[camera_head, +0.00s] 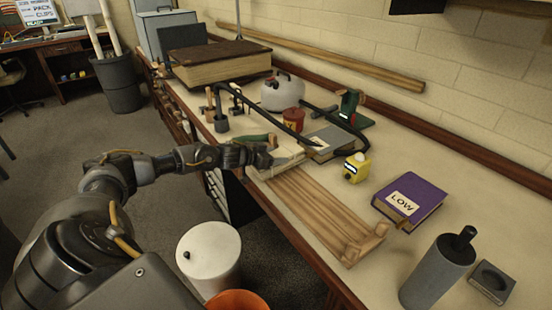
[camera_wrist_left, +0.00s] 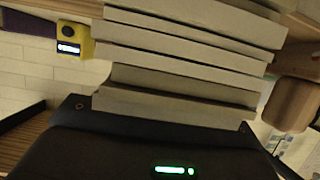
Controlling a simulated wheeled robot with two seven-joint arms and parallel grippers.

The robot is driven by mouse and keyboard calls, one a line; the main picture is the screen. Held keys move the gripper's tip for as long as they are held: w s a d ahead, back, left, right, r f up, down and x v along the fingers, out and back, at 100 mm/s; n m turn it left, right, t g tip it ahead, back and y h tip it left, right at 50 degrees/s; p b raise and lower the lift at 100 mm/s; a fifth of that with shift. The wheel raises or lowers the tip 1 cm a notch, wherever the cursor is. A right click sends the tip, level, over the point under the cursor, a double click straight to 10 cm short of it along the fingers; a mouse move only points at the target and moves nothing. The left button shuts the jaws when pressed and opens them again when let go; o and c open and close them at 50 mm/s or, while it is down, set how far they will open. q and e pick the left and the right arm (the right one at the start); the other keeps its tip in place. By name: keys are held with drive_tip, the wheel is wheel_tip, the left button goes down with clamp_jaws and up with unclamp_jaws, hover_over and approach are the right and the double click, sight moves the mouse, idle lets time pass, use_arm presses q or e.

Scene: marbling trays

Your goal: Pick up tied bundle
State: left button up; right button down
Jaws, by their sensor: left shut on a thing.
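The bundle (camera_head: 290,150) is a stack of pale cream slabs at the bench's near edge, by the far end of the slatted wooden rack. In the left wrist view the stacked slabs (camera_wrist_left: 185,55) fill the top middle, right against the dark gripper body. I cannot make out a tie on them. My left gripper (camera_head: 268,158) reaches in from the left and is shut on the bundle. Its fingertips are largely hidden, and I cannot tell whether the bundle is clear of the bench. My right gripper is not in view.
The slatted wooden rack (camera_head: 318,208) lies just nearer. A yellow device (camera_head: 356,168), grey book (camera_head: 331,139) and purple book (camera_head: 411,200) are to the right. A red pot (camera_head: 293,120) and black hose (camera_head: 278,125) lie behind. A grey cylinder (camera_head: 437,272) stands front right.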

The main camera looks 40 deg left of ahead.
use_arm(q)
drive_tip(key=shift+r, duration=0.75)
drive_tip(key=a+r+b, duration=0.2)
drive_tip(key=a+r, duration=0.9)
drive_tip(key=a, duration=0.3)
drive_tip(key=shift+s+r, duration=0.25)
drive_tip(key=shift+s, duration=0.2)
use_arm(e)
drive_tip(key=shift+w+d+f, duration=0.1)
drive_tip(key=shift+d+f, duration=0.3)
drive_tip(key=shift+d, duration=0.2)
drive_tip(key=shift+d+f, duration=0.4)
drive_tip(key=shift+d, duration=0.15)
